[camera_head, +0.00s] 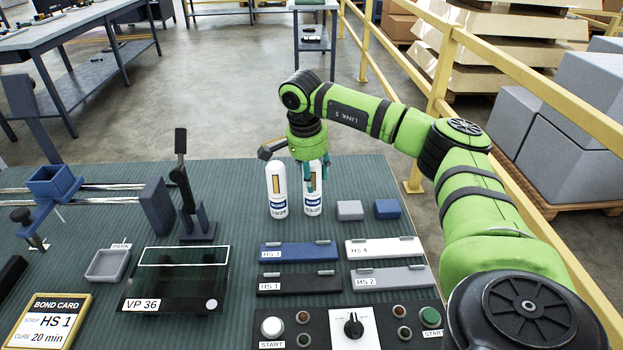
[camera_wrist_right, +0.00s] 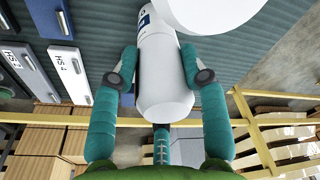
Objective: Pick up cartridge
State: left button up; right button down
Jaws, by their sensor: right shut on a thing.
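Two white cartridges with blue-and-white labels stand upright side by side on the green mat: the left cartridge (camera_head: 277,195) and the right cartridge (camera_head: 314,200). My right gripper (camera_head: 312,172) is at the right cartridge, with a teal finger in front of its upper part. In the right wrist view the gripper (camera_wrist_right: 162,68) has its two teal fingers shut on opposite sides of the held cartridge (camera_wrist_right: 165,92). The other cartridge (camera_wrist_right: 212,12) shows close by at the top. My left gripper is not in view.
A grey block (camera_head: 349,210) and a blue block (camera_head: 387,209) lie right of the cartridges. Labelled strips, including HS 3 (camera_head: 298,252) and HS 4 (camera_head: 385,248), lie in front. A dark clamp stand (camera_head: 197,225) rises at the left. A yellow railing (camera_head: 440,75) runs behind my arm.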

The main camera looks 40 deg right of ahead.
aim_at(313, 163)
notch_tip(313, 163, up, 4)
jog(key=shift+r+b, duration=0.15)
jog(key=shift+b, duration=0.25)
jog(key=s+d+r, duration=0.3)
jog(key=s+r, duration=0.3)
jog(key=s, duration=0.5)
jog(key=shift+s+d+r, duration=0.15)
jog(key=shift+r, duration=0.2)
